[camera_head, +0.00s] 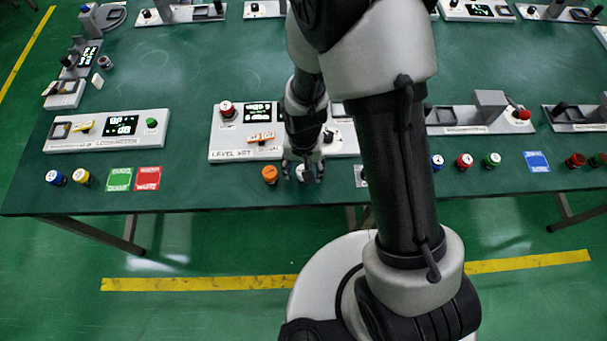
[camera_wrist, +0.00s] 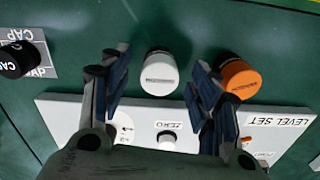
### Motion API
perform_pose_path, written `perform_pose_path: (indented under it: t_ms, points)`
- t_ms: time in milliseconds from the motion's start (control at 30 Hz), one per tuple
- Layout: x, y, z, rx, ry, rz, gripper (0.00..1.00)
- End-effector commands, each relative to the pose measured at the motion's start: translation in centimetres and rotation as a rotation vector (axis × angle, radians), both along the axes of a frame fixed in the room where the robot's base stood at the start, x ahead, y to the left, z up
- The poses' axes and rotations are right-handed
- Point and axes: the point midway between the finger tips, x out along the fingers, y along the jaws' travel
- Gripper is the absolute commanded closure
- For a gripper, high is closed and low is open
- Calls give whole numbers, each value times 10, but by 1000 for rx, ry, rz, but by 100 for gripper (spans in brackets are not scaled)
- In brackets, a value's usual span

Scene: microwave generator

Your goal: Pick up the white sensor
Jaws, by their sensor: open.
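The white sensor (camera_wrist: 160,78) is a short white cylinder with a dark base and a small label on its side. In the wrist view it shows between the two fingers of my gripper (camera_wrist: 156,72), with a gap on each side. In the head view my gripper (camera_head: 303,176) is over the front edge of the table, and the sensor (camera_head: 301,174) is mostly hidden by the fingers. My gripper is open and empty.
An orange sensor (camera_wrist: 240,78) stands close beside the right finger. The white LEVEL SET panel (camera_head: 232,155) with knobs lies behind. A black cap (camera_wrist: 17,60) stands at the left in the wrist view. The table's front edge (camera_head: 230,211) is close.

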Motion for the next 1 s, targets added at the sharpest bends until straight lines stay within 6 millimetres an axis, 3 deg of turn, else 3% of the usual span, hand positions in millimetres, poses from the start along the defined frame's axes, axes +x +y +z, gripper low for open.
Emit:
perform_pose_path:
  t_ms: [100, 367, 1000]
  points:
    - [-1, 0, -18, -1, 2, 0, 44]
    - [0, 0, -18, 0, 0, 0, 45]
    - [0, 0, -18, 0, 0, 0, 88]
